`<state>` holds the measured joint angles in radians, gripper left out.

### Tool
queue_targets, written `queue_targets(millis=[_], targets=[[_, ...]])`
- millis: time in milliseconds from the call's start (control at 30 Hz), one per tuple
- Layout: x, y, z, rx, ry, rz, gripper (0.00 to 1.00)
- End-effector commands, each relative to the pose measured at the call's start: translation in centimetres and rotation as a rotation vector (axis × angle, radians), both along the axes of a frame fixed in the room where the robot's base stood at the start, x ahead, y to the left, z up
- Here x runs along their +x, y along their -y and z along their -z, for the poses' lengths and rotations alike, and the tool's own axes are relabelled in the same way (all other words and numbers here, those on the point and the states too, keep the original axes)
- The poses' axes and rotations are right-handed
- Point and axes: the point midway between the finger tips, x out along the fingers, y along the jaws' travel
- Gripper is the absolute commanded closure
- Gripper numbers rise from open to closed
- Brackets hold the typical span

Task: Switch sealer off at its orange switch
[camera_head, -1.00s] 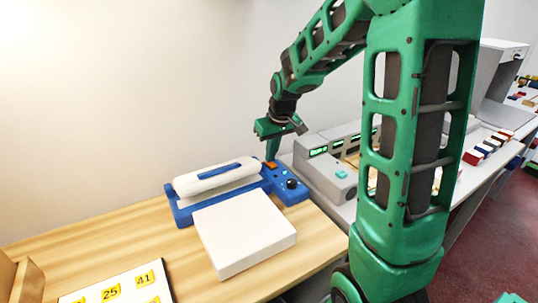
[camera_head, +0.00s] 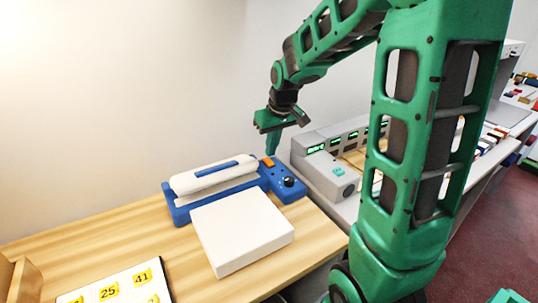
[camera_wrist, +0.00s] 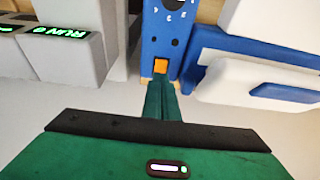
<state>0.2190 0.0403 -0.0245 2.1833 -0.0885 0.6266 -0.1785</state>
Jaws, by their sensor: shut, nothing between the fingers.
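The sealer (camera_head: 180,213) is blue with a white padded arm and stands on the wooden counter. Its blue control panel (camera_head: 289,194) at the right end carries a black knob (camera_head: 288,182) and the orange switch (camera_head: 268,162). The switch also shows in the wrist view (camera_wrist: 160,66), just past my fingertips. My gripper (camera_head: 271,153) is shut and empty, pointing down at the switch. In the wrist view my closed fingers (camera_wrist: 163,85) reach to the near edge of the switch. I cannot tell whether they touch it.
A white block (camera_head: 243,232) lies in front of the sealer. A grey device with green displays (camera_head: 330,172) stands close on the right. A board with yellow number cards (camera_head: 118,284) lies at front left. Bare wood (camera_head: 95,235) is free on the left.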

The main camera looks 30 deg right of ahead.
Motion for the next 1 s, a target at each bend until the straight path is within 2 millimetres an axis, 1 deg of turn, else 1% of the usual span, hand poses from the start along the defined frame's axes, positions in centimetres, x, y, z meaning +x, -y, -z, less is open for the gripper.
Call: queue_targets(millis=[33, 67, 100, 300, 500, 600, 700, 1000], targets=[[0.0, 0.0, -1.2, -0.002, 0.005, -0.002, 1.0], [-0.1, 0.0, -1.8, -0.001, 0.005, -0.001, 1.0], [-0.6, 0.1, -2.6, -0.001, 0.005, 0.0, 1.0], [-2.3, 0.1, -6.3, -0.002, 0.005, 0.002, 1.0], [-3.6, 0.1, -9.1, -0.001, 0.002, 0.001, 1.0], [-3.9, 0.1, -9.9, -0.001, 0.002, 0.001, 1.0], [-4.1, -0.1, -10.2, 0.0, 0.0, -0.001, 1.0], [-4.2, -0.1, -10.3, 0.0, 0.0, -0.001, 1.0]])
